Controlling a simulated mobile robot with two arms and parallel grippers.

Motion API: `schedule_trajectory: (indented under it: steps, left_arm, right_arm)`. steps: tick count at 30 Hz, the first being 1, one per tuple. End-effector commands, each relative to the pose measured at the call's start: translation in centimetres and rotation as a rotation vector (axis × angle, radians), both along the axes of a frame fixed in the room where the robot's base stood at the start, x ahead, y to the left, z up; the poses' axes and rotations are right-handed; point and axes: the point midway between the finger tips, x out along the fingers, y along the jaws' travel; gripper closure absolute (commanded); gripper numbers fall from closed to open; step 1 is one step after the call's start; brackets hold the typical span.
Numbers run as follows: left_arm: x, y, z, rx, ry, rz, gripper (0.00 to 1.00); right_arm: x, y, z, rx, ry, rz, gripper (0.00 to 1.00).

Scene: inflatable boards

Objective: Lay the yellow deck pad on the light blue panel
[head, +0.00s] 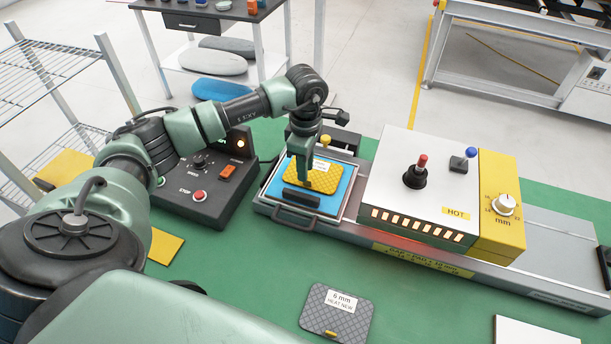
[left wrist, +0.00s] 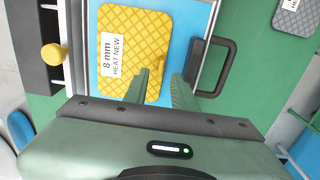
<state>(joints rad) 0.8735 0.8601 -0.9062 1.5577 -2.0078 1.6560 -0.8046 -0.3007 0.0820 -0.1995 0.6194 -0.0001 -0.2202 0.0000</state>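The yellow deck pad (head: 325,175), with a white label, shows over the light blue panel (head: 275,186) in the framed tray. The left wrist view shows the pad (left wrist: 125,22) covering part of the panel (left wrist: 195,22); its label reads 8 mm HEAT NEW. I cannot tell how closely it touches the panel. My left gripper (head: 312,178) points down at the pad. In the left wrist view its fingers (left wrist: 162,86) stand apart, one over the pad and one beside its edge; the gripper hides part of both. My right gripper is out of view.
A heater housing (head: 400,165) marked HOT stands right of the tray. A control box (head: 205,190) is on the left. A grey pad (head: 325,322) marked 6 mm lies on the green table near the front. Green table around that pad is clear.

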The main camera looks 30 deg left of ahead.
Motion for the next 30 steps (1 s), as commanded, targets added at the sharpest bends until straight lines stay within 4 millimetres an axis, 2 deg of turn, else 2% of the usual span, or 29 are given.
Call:
schedule_trajectory:
  steps: [6, 12, 18, 30]
  left_arm:
    - [0.2, 0.0, 4.7, -0.001, -0.006, 0.000, 0.74]
    - [0.1, 0.0, 7.6, -0.001, -0.002, -0.001, 0.74]
    - [0.0, 0.0, 8.5, 0.000, 0.000, -0.001, 0.74]
    - [0.0, 0.0, 8.5, -0.001, 0.000, -0.001, 0.74]
  right_arm:
    - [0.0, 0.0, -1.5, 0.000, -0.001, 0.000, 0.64]
    - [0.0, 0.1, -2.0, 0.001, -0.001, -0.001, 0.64]
    - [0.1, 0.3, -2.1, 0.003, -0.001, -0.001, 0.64]
    - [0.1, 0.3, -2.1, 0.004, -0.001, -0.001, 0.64]
